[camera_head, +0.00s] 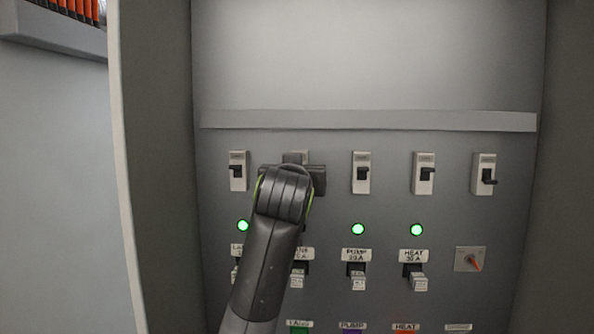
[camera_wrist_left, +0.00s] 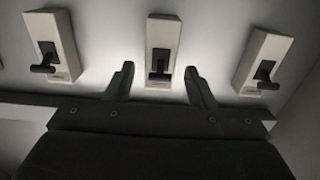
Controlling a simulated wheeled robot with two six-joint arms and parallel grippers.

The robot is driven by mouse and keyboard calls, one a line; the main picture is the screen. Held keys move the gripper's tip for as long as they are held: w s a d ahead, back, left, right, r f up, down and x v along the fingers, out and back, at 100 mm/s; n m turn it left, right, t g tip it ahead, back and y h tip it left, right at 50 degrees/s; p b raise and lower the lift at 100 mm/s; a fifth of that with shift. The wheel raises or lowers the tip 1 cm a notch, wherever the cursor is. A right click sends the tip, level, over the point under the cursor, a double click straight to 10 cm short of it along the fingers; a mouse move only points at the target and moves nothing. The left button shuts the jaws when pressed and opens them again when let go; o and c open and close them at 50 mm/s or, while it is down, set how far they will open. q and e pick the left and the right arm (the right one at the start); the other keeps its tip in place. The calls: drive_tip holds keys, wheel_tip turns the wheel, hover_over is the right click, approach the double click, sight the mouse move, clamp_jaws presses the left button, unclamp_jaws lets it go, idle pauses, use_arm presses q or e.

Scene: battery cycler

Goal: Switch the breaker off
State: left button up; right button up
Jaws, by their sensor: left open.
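A row of several pale breakers with black levers runs across the grey panel, including breakers at the far left (camera_head: 240,184), the middle (camera_head: 361,186), right of middle (camera_head: 424,187) and the far right (camera_head: 482,188). My left gripper (camera_head: 296,163) is in front of the second breaker from the left and hides most of it. In the left wrist view, that breaker (camera_wrist_left: 163,35) stands centred ahead of my open, empty left gripper (camera_wrist_left: 162,75). Its black lever lies between the two fingertips; I cannot tell whether they touch. My right gripper is not in view.
Green lamps (camera_head: 358,229) glow below some breakers. Cabinet side walls (camera_head: 150,180) flank the panel. Neighbouring breakers (camera_wrist_left: 52,40) (camera_wrist_left: 262,55) sit close beside the fingers.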

use_arm(q)
drive_tip(key=c, duration=0.9)
drive_tip(key=shift+w+f+t+b, duration=0.1)
drive_tip(key=shift+f+t+b, duration=0.3)
drive_tip(key=shift+t+b, duration=1.3)
drive_tip(key=shift+w+f+t+b, duration=0.1)
drive_tip(key=shift+f+t+b, duration=0.45)
drive_tip(key=shift+b, duration=2.15)
drive_tip(key=shift+f+t+b, duration=0.3)
drive_tip(key=shift+t+b, duration=0.95)
drive_tip(key=shift+b, duration=0.95)
drive_tip(key=o, duration=0.9)
drive_tip(key=shift+s, duration=0.1)
